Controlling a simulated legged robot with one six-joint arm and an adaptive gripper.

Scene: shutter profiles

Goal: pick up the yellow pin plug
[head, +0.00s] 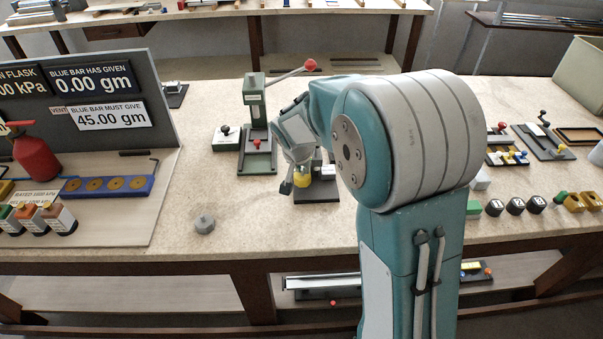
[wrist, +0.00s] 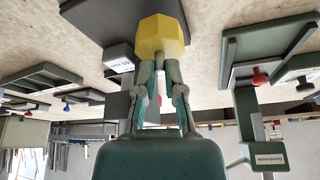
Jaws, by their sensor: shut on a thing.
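The yellow pin plug (wrist: 160,35) is a faceted block at the fingertips of my gripper (wrist: 160,66) in the wrist view, which shows the scene upside down. The fingers are shut on it. In the head view the yellow plug (head: 302,181) shows small below my gripper (head: 300,168), at a dark base plate (head: 316,194) on the bench. My arm hides part of that base. I cannot tell whether the plug touches the plate.
A green lever press (head: 255,115) with a red-knobbed handle stands just left of my gripper. A grey knobbed piece (head: 204,224) lies nearer the front edge. A panel with displays (head: 95,82) stands at left. Small blocks and fixtures (head: 515,206) lie right of my arm.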

